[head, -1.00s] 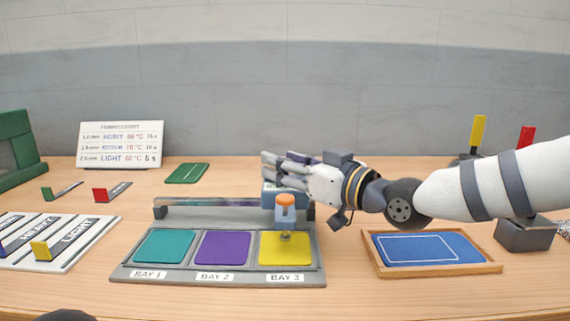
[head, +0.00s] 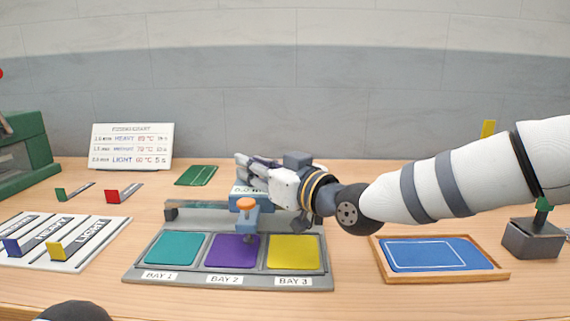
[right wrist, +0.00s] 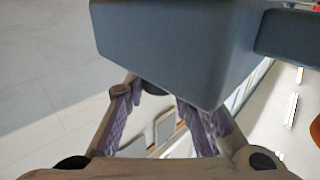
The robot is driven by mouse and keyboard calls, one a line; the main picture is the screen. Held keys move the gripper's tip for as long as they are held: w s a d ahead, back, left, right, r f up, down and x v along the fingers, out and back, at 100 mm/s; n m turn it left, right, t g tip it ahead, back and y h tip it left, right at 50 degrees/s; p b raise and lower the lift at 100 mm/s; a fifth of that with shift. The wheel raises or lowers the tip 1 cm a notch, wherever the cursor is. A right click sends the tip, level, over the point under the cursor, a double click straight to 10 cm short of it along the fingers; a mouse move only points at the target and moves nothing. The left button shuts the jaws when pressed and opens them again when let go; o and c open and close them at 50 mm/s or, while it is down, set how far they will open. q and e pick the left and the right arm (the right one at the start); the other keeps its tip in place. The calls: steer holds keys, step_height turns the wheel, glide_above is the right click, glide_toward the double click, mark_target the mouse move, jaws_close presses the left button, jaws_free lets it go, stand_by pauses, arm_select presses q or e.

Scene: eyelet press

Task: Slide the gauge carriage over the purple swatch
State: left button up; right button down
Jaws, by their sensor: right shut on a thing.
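The gauge carriage (head: 247,205), blue with an orange knob, sits on the rail (head: 190,206) behind the swatch tray (head: 143,270). Its arm and foot hang over the purple swatch (head: 221,252) in bay 2, toward that swatch's right side. The teal swatch (head: 176,248) is in bay 1 and the yellow swatch (head: 294,252) in bay 3. My right gripper (head: 248,172) reaches in from the right and is shut on the carriage's upper rear part, whose grip point is partly hidden.
A blue pad in a wooden frame (head: 489,274) lies right of the tray. A white board with colored tabs (head: 30,257) lies at the left. A printed chart (head: 130,147) and a green plate (head: 195,175) are behind. The table between tray and frame is clear.

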steer(key=shift+a, duration=1.2)
steer(key=c, duration=1.4)
jaws_free()
steer(key=shift+o, duration=0.2)
steer(key=v, duration=1.2)
